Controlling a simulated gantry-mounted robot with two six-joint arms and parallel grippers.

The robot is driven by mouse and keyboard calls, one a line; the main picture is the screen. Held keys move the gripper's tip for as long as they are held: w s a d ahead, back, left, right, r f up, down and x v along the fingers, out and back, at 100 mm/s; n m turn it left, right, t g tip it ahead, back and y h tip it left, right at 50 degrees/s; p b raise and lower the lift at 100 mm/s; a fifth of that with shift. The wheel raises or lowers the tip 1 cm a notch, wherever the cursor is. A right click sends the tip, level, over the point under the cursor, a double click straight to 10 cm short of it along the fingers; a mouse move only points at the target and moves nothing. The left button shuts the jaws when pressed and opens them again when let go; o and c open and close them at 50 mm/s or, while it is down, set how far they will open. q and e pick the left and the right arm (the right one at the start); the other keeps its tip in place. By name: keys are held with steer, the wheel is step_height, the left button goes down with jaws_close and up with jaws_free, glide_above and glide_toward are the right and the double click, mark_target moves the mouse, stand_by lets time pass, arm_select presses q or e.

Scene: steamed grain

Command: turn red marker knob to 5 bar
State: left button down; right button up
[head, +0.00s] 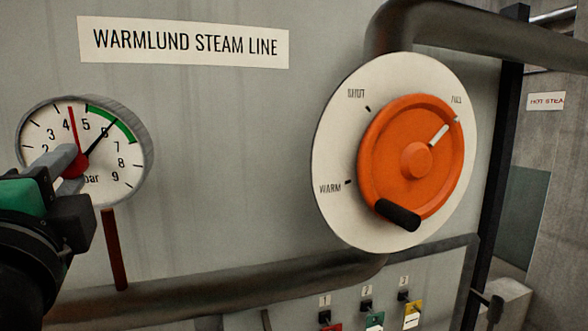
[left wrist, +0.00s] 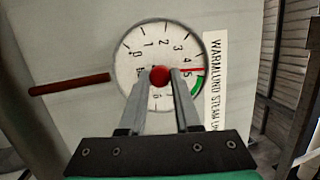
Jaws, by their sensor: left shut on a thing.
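The round steam gauge (head: 120,180) is at the left of the head view, with numbers and a green arc above 5. It also fills the middle of the left wrist view (left wrist: 127,62). The red marker hand (head: 71,122) points between 4 and 5; in the left wrist view the red hand (left wrist: 194,69) also lies between them. The black needle (head: 103,132) points near 6. The red marker knob (left wrist: 160,76) is at the dial's centre, between the fingertips of my left gripper (head: 76,163), which is shut on it. The fingers hide part of the dial. My right gripper is not in view.
An orange handwheel (head: 385,150) with a black grip and white pointer sits on a white dial at right. A dark pipe (head: 220,285) runs below, and a thin red-brown pipe (head: 114,250) drops beneath the gauge. Numbered tagged items (head: 374,320) are lower right.

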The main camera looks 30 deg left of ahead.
arm_select(q)
steer(key=shift+m+y+b, duration=0.3)
steer(key=shift+m+b, duration=0.05)
steer(key=shift+m, duration=0.75)
steer(key=c, duration=0.6)
jaws_free()
steer(key=shift+f, duration=0.1)
steer(key=b+v, duration=0.3)
steer(key=v, duration=0.8)
steer(key=shift+s+d, duration=0.2)
steer(key=shift+s, duration=0.05)
